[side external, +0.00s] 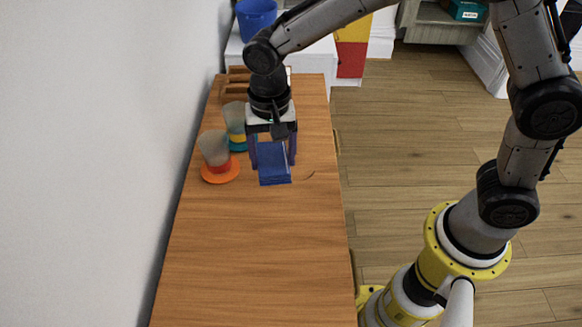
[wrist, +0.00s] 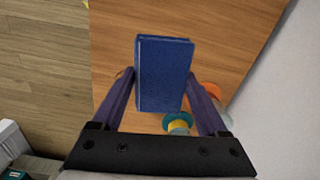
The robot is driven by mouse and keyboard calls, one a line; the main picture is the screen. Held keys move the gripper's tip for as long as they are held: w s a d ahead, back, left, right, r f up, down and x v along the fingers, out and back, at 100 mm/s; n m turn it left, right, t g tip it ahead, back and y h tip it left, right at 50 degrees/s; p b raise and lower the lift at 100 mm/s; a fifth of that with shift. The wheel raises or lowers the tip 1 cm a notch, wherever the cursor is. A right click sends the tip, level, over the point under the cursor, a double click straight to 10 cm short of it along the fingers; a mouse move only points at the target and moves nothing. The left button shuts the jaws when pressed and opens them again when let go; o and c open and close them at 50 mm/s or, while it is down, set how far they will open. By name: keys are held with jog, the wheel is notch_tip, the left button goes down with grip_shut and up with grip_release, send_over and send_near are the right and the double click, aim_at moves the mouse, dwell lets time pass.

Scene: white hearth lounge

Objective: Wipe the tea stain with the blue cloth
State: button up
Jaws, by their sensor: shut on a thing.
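The blue cloth (side external: 274,170) is a thick folded rectangle over the wooden tabletop (side external: 250,250). It also fills the middle of the wrist view (wrist: 163,75). My gripper (side external: 273,160) points down with its purple fingers on either side of the cloth, shut on it. I cannot tell whether the cloth touches the wood. A small thin dark curved mark (side external: 310,175) lies on the wood just right of the cloth; I cannot tell if it is the tea stain. No clear stain shows in the wrist view, and the wood under the cloth is hidden.
A cup on an orange saucer (side external: 219,178) stands left of the cloth, close by. Another cup (side external: 235,115) on a teal saucer stands behind it. A wooden rack (side external: 236,92) is at the far end, by the wall. The near tabletop is clear.

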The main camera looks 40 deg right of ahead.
aim_at(314, 167)
jog(key=w+d+f+m, duration=0.1)
jog(key=w+d+f, duration=0.4)
jog(key=w+d, duration=0.3)
jog(key=shift+w+a+f, duration=0.1)
jog(key=shift+a+f, duration=0.05)
jog(key=shift+f, duration=3.8)
jog(key=shift+s+d+f, duration=0.15)
jog(key=shift+s+d, duration=3.35)
jog(key=shift+w+a, duration=3.6)
jog(key=shift+s+d, duration=0.2)
jog(key=shift+d, duration=0.2)
jog(key=shift+s+d, duration=3.3)
jog(key=shift+w+a, duration=3.55)
notch_tip(314, 167, up, 8)
jog(key=shift+m, duration=0.3)
